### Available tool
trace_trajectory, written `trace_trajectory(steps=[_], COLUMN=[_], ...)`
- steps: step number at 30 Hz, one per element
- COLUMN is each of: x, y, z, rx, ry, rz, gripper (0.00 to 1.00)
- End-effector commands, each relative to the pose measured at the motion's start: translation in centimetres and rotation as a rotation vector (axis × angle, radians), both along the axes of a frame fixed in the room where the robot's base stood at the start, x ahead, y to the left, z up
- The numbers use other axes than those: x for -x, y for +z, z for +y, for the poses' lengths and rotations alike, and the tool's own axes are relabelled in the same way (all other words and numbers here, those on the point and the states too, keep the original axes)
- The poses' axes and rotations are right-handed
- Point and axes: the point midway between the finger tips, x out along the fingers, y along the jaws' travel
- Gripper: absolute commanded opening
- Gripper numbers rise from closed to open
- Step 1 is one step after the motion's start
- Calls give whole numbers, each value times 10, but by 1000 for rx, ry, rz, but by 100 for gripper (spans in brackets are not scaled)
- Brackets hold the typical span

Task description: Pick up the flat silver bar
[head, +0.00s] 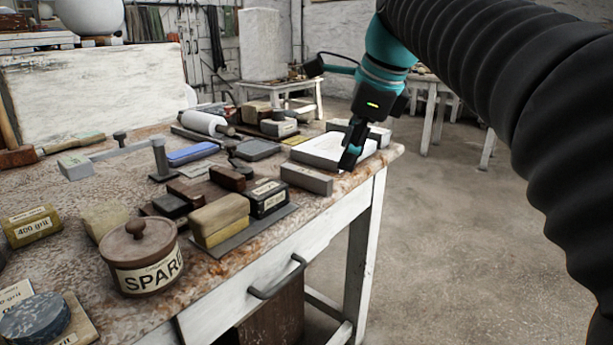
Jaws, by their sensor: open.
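A long, thin grey bar (128,149) lies flat toward the back left of the worktable, behind a small pale block. It looks most like the flat silver bar, but I cannot be sure at this size. My gripper (350,161) is open and points down at the right end of the table, far to the right of that bar. It overlaps the white slab (322,151) in the picture; I cannot tell whether it touches it. Nothing shows between the fingers.
A lidded round pot (143,256) and yellow box (32,226) stand nearer. The table's front edge drops to open floor.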

Motion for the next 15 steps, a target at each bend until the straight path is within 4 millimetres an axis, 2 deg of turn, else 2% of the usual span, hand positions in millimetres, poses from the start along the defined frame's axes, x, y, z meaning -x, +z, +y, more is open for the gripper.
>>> trace_trajectory(steps=[1,6,12,15], x=[-13,-36,-47,-49], y=[11,33,43,39], z=[7,24,35,38], rx=[-38,-141,-195,-202], ry=[-75,-305,-439,-459], rz=[32,135,199,209], gripper=[52,52,52,52])
